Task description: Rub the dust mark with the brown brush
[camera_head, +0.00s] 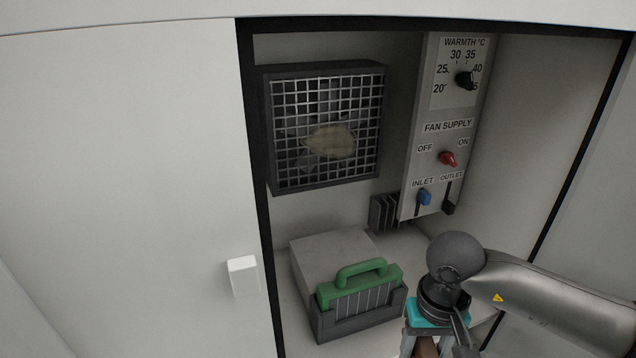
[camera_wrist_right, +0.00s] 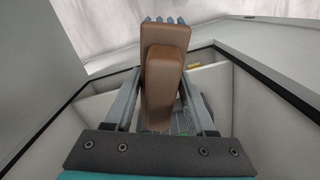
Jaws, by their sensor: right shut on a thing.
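The dust mark (camera_head: 332,141) is a tan patch at the middle of the square fan grille (camera_head: 284,175) on the cabinet's back wall. Whether it lies on the bars or behind them is hard to tell. My right gripper (camera_head: 427,347) is low at the front right of the cabinet, below and right of the mark and well apart from it. It is shut on the brown brush (camera_wrist_right: 163,75), whose grey-blue bristles (camera_wrist_right: 165,20) point away from the gripper in the right wrist view. In the head view only a bit of brown shows between the fingers. My left gripper is out of view.
A control panel (camera_head: 447,107) with knobs and levers stands right of the grille. A grey box with a green-handled filter (camera_head: 362,270) sits on the cabinet floor below it. A white door (camera_head: 130,150) with a handle (camera_head: 242,276) borders the left side.

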